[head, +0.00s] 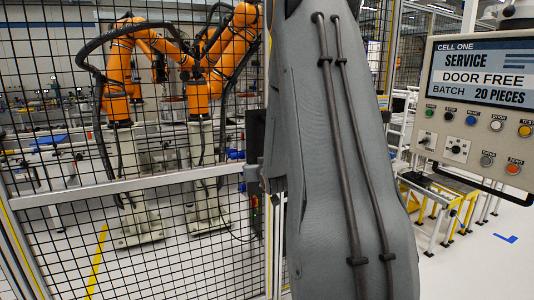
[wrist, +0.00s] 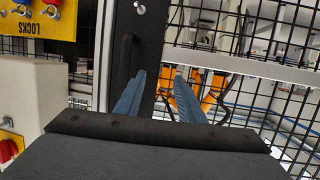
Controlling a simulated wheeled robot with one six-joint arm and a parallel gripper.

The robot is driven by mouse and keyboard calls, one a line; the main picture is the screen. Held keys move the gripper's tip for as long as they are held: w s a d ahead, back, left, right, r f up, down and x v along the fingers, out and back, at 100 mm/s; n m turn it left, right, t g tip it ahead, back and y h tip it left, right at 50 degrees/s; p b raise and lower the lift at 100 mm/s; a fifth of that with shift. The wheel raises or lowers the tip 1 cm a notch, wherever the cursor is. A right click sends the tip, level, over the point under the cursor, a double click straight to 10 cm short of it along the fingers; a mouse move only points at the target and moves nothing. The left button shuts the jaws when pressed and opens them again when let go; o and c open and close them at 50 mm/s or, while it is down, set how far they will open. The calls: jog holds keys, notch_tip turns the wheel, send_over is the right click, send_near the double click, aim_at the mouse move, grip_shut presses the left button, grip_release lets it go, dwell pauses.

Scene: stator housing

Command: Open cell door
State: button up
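The cell door (head: 130,187) is a black mesh panel with a pale horizontal rail, left of my arm in the head view. It looks closed, though its latch edge is partly hidden by my arm. In the wrist view its mesh (wrist: 285,45) fills the right side. A black upright handle (wrist: 124,60) stands on a dark post at upper left in the wrist view. My gripper (wrist: 160,75) points at the door area with its two blue fingers apart and nothing seen between them. The handle is just left of and beyond the left finger; I cannot tell contact. In the head view my arm hides the gripper.
A control panel (head: 480,85) at right reads "SERVICE", "DOOR FREE". Orange robot arms (head: 200,75) stand behind the mesh. In the wrist view a yellow locks board (wrist: 45,20) hangs at upper left, and a red knob (wrist: 8,148) sits at lower left.

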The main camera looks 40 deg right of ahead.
jog(key=d+r+t+h, duration=0.2)
jog(key=d+r, duration=0.1)
jog(key=d, duration=0.5)
jog(key=shift+m, duration=0.3)
jog(key=p+x, duration=0.1)
jog(key=x, duration=0.6)
jog(key=shift+w+r+p, duration=0.2)
jog(key=shift+p, duration=0.15)
jog(key=shift+c, duration=0.5)
jog(key=shift+a, duration=0.1)
grip_shut()
